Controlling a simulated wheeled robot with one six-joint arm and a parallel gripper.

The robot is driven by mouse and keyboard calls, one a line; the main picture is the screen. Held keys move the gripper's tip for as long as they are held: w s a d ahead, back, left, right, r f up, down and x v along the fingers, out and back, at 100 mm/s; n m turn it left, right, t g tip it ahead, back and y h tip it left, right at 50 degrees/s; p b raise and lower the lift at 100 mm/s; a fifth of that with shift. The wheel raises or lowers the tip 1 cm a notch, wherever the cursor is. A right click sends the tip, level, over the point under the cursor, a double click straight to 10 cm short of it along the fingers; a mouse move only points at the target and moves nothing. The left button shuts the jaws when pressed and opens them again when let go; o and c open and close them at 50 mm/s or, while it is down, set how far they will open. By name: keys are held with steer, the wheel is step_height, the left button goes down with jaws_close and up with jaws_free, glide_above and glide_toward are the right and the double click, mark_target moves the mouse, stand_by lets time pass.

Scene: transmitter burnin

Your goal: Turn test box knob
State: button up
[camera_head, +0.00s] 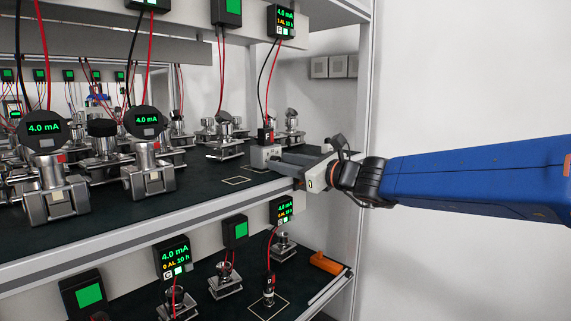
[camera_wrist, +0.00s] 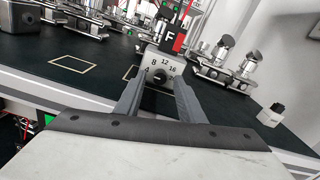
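The test box (camera_head: 259,155) is a small grey box on the upper shelf near its right end, under a black-and-red block marked F (camera_head: 266,136). In the wrist view the test box (camera_wrist: 151,64) faces me with a dial marked 4, 8, 12, 16 around a small grey knob (camera_wrist: 160,76). My gripper (camera_head: 281,160) reaches in from the right at the shelf's front edge. In the wrist view my gripper (camera_wrist: 159,84) is open, its fingers apart on either side of the dial. Whether a finger touches the box or knob cannot be told.
Transmitters with round 4.0 mA displays (camera_head: 147,121) stand on the left of the dark shelf. Several metal fittings (camera_wrist: 228,70) stand behind and right of the box. A rack post (camera_head: 363,90) rises close to my arm. Red and black wires hang above the box.

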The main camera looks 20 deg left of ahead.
steer(key=v, duration=1.7)
steer(key=shift+d, duration=0.2)
steer(key=s+d+f+n+h, duration=0.5)
steer(key=d+f, duration=0.5)
steer(key=d, duration=0.3)
steer(key=s+d+f+n+g+h, duration=0.1)
steer(key=s+d+f+n+h, duration=0.5)
steer(key=s+d+f+n, duration=0.2)
steer(key=s+d+f+n+g+h, duration=0.1)
steer(key=s+d+f+n+h, duration=0.4)
steer(key=s+d+f, duration=0.5)
steer(key=d+f+n, duration=0.2)
steer(key=d+f, duration=0.1)
steer(key=d, duration=0.4)
steer(key=shift+d+h, duration=0.3)
steer(key=shift+d, duration=0.05)
